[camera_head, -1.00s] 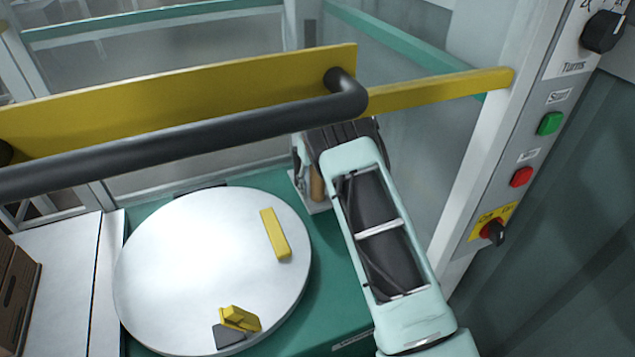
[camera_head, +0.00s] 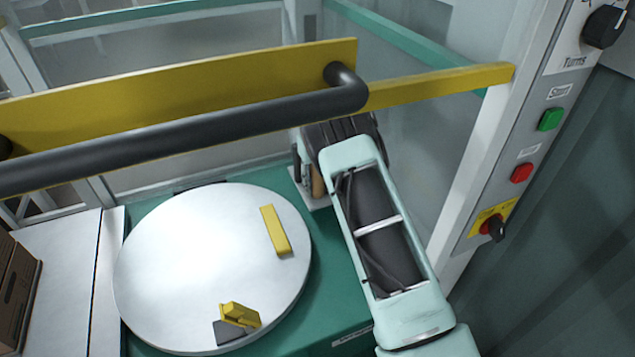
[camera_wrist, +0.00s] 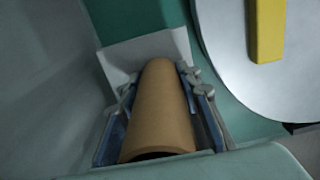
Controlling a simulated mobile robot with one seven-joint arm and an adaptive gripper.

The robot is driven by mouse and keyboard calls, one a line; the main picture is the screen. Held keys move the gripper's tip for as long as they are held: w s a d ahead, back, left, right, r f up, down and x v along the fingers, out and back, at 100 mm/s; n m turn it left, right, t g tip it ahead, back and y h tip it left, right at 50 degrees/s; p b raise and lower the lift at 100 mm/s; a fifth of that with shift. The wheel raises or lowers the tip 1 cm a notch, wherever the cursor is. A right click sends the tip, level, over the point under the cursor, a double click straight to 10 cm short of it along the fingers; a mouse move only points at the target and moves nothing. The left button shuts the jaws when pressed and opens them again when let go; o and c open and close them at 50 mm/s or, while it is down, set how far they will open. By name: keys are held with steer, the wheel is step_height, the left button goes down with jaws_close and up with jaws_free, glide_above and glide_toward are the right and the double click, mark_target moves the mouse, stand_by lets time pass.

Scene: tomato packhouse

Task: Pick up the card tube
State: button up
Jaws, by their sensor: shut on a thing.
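The brown card tube (camera_wrist: 158,108) stands between the fingers of my gripper (camera_wrist: 160,110) in the wrist view, with a finger against each side. My gripper is shut on it. In the head view only a narrow strip of the tube (camera_head: 317,180) shows beside my gripper (camera_head: 308,178), and my arm hides the rest. The tube's far end is by a pale square plate (camera_wrist: 120,62) on the green surface. I cannot tell whether the tube touches the plate.
A round white turntable (camera_head: 170,270) lies left of my gripper, with a yellow bar (camera_head: 275,231) and a yellow block (camera_head: 240,316) on it. A yellow guard with a dark handle (camera_head: 200,130) crosses in front. A button panel (camera_head: 530,150) stands at right.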

steer(key=shift+a+r, duration=0.15)
steer(key=shift+r, duration=0.5)
steer(key=r, duration=0.3)
steer(key=r+p, duration=0.1)
steer(key=r, duration=0.6)
steer(key=shift+s+a+r+p, duration=0.2)
steer(key=shift+a+p, duration=0.1)
steer(key=shift+p, duration=0.1)
steer(key=s+a+r+p, duration=0.1)
steer(key=s+a, duration=0.6)
steer(key=a, duration=1)
steer(key=shift+s+a+p, duration=0.15)
steer(key=shift+a+p, duration=0.1)
steer(key=shift+p, duration=0.5)
